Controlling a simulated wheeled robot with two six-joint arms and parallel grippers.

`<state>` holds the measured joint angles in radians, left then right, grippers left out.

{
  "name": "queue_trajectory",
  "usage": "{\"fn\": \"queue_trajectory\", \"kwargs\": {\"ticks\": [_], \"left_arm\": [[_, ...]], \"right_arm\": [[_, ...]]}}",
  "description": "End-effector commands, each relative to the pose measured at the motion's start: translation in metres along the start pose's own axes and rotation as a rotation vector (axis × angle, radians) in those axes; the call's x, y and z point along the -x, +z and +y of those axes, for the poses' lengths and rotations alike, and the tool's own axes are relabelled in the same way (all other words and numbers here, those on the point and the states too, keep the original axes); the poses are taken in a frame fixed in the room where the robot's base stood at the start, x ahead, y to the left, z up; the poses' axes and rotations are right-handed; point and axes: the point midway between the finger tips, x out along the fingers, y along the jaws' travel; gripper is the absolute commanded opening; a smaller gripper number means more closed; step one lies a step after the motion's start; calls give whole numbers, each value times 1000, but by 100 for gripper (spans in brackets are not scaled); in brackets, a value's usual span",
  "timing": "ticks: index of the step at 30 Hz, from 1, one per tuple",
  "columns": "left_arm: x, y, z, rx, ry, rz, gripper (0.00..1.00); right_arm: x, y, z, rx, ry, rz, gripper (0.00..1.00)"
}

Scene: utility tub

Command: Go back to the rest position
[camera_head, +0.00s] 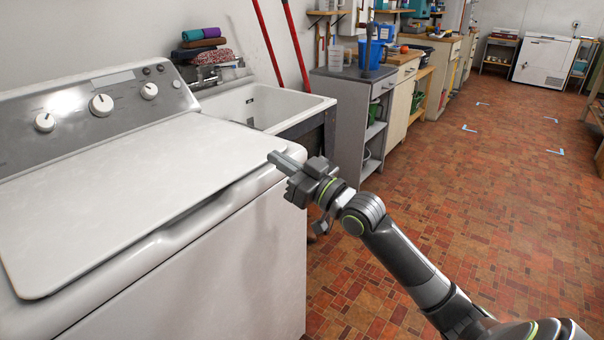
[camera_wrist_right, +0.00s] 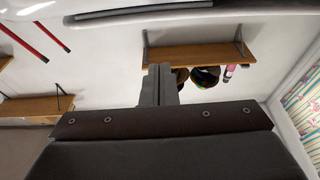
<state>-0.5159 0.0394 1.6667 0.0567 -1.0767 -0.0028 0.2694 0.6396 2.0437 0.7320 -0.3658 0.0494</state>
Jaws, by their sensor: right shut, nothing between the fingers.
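My right gripper (camera_head: 285,161) is shut and empty, at the front right corner of the white washing machine's lid (camera_head: 130,180) in the head view. The fingers overlap the lid's edge in the picture; I cannot tell whether they touch it. My right arm reaches in from the lower right over the floor. In the right wrist view the shut fingers (camera_wrist_right: 159,85) stand together at the middle with nothing between them. The lid is down. My left gripper does not show in the head view.
A white utility sink (camera_head: 260,105) stands beyond the washer, with folded cloths (camera_head: 200,45) behind it. A grey cabinet (camera_head: 350,105) with a blue bucket (camera_head: 371,50) stands to its right. The tiled floor (camera_head: 480,200) on the right is clear. A wooden shelf (camera_wrist_right: 195,56) shows in the wrist view.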

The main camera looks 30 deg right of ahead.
Motion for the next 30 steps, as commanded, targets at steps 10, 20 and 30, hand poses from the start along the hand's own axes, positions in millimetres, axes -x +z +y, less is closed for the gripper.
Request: {"fn": "queue_trajectory", "kwargs": {"ticks": [10,20,30], "left_arm": [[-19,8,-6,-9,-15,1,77],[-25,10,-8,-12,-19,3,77],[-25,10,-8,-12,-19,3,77]], "right_arm": [[46,3,0,1,0,-2,0],[55,4,-1,0,-1,1,0],[96,135,32,-39,188,-295,0]]}}
